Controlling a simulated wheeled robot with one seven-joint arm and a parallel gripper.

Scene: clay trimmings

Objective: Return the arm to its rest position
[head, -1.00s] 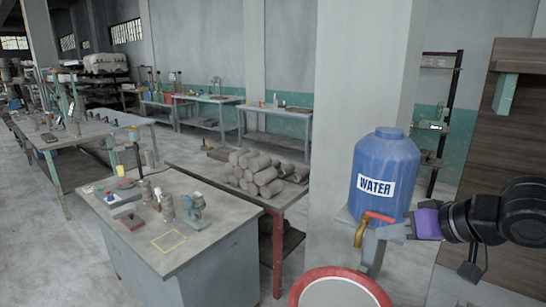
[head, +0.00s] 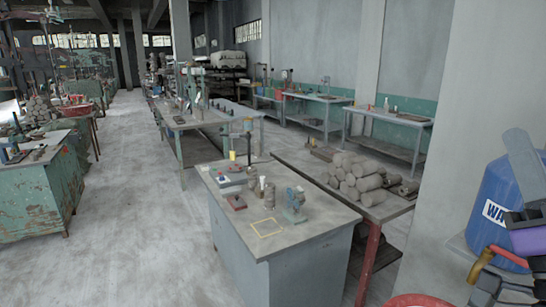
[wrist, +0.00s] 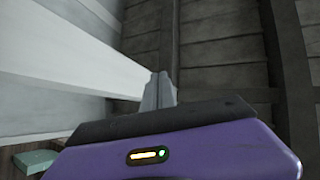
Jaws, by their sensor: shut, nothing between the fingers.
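My gripper (head: 520,160) is at the right edge of the head view, its grey fingers pointing up and its purple body below them. It overlaps the blue water container (head: 487,205) in the picture; whether they touch cannot be told. In the wrist view the gripper's fingers (wrist: 157,92) are together above the purple housing, with nothing between them. The rest of my arm is mostly out of the head view.
A brass tap with a red handle (head: 493,258) is by the container. A grey bench (head: 235,212) with small tools stands mid-view, and a table with clay rolls (head: 350,182) behind it. Open floor (head: 130,220) lies to the left.

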